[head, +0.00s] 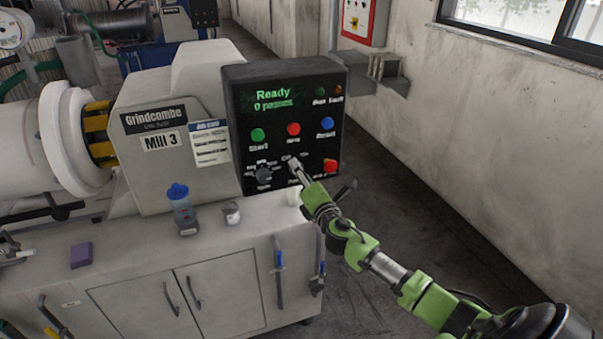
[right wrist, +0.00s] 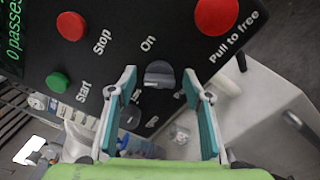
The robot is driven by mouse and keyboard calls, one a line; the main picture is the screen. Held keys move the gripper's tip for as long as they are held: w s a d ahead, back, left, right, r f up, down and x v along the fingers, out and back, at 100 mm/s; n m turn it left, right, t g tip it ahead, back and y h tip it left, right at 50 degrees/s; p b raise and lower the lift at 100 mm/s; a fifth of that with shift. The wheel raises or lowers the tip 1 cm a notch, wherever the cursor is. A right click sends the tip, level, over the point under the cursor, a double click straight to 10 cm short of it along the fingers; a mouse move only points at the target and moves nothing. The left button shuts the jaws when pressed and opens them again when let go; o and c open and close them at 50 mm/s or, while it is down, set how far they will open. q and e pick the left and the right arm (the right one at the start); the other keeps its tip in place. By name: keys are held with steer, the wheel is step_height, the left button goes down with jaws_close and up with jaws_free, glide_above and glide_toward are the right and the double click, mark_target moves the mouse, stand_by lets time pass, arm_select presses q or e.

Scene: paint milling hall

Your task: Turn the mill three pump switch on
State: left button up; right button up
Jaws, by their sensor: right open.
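The black control panel (head: 238,130) of Mill 3 faces me, its display reading "Ready" and "0 passes". In the right wrist view a dark grey rotary switch (right wrist: 159,75) sits below the word "On"; its setting is unclear. In the head view my gripper largely covers that switch. My right gripper (head: 295,165) is at the panel's lower part. Its teal fingers are open, one on each side of the switch in the wrist view; contact cannot be told. Another dark knob (head: 263,175) is left of it. My left gripper is not in view.
Green start (head: 258,135), red stop (head: 293,129) and blue (head: 327,123) buttons sit above the switch. A red emergency button (head: 330,166) is close on its right. A blue-capped bottle (head: 182,207) and a small jar (head: 232,212) stand on the ledge below.

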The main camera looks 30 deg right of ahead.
steer(key=shift+w, duration=0.1)
steer(key=c, duration=1.1)
steer(key=shift+f+m, duration=0.1)
steer(key=shift+m, duration=0.2)
steer(key=shift+f+m+b, duration=0.15)
steer(key=shift+m+b, duration=1.05)
steer(key=shift+m, duration=4.4)
